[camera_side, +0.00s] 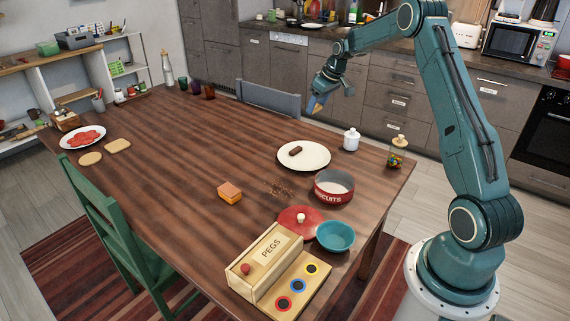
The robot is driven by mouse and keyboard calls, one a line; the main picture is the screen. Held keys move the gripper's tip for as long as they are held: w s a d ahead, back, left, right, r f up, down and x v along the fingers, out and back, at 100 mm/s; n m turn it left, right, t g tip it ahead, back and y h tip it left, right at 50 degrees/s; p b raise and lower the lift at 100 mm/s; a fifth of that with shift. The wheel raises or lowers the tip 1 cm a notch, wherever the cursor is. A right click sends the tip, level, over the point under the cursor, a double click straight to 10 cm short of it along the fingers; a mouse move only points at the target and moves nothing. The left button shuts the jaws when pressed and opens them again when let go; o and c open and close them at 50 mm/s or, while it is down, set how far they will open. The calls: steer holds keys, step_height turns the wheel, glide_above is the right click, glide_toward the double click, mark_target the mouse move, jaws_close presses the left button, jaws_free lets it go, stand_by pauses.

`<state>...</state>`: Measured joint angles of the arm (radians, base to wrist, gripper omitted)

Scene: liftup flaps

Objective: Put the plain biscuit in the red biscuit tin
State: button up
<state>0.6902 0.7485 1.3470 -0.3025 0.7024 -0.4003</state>
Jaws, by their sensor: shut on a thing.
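My gripper (318,102) is raised over the far side of the table, behind the white plate and well away from the tin. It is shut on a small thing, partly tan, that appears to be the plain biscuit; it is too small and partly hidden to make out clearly. The red biscuit tin (334,195), marked "BISCUITS", stands open near the table's right edge, its pale inside showing. A dark brown biscuit (296,151) lies on the white plate (317,157).
A teal bowl (335,237) stands close to the lid. Crumbs (279,188) and an orange block (229,192) lie left of the tin. A white pot (351,139) and a sweets jar (397,152) stand behind it. The pegs box (264,262) is in front. The table's middle is clear.

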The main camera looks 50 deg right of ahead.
steer(key=shift+f, duration=0.1)
stand_by(0.5)
steer(key=shift+s+a+f, duration=0.3)
steer(key=shift+s+f, duration=0.05)
steer(key=shift+f, duration=0.05)
steer(key=s+a+f+n, duration=0.1)
steer(key=s+a+f, duration=0.8)
steer(key=s, duration=0.2)
steer(key=shift+s+f+n+y, duration=0.25)
steer(key=shift+s+n+y, duration=0.05)
steer(key=shift+n, duration=0.1)
steer(key=shift+f, duration=0.25)
steer(key=shift+f, duration=2.5)
